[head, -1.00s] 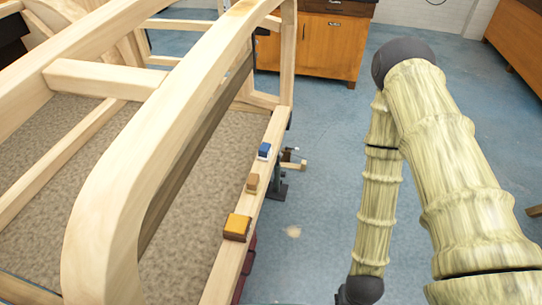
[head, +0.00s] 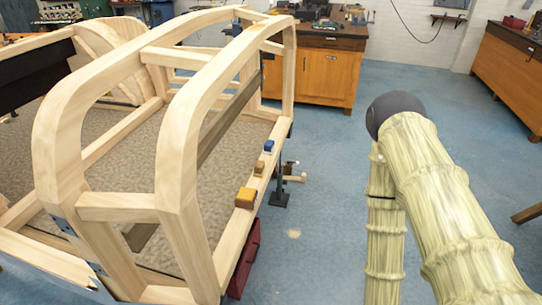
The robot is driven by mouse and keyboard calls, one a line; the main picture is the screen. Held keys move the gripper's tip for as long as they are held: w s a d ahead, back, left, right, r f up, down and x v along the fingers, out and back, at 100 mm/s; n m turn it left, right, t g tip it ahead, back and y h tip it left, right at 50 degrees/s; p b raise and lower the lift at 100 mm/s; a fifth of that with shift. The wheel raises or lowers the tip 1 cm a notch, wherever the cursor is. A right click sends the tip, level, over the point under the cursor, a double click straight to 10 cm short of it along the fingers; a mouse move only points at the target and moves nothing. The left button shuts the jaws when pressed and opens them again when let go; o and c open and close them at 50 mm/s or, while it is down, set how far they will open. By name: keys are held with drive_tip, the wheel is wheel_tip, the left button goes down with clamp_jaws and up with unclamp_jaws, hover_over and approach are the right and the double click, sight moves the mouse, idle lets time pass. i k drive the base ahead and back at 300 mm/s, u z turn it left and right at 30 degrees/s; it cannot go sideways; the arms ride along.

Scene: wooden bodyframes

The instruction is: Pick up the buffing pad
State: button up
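Three small blocks sit in a row on the lower side rail (head: 237,240) of the wooden bodyframe. The nearest is a yellow-orange block with a darker side (head: 246,197). Behind it is a smaller brown block (head: 259,169). Farthest is a small blue block with a pale underside (head: 268,145). I cannot tell for sure which of them is the buffing pad. My arm is at the right of the head view, over the floor and apart from the rail. My gripper is out of view.
The bodyframe's curved posts (head: 180,170) rise beside the rail. A red box (head: 245,262) stands on the floor below it, and a dark stand (head: 281,190) is beside it. Blue floor (head: 325,215) is clear between frame and my arm. Wooden cabinets (head: 312,72) stand at the back.

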sight(269, 147)
drive_tip(key=z, duration=1.8)
drive_tip(key=i, duration=1.7)
drive_tip(key=u, duration=3.5)
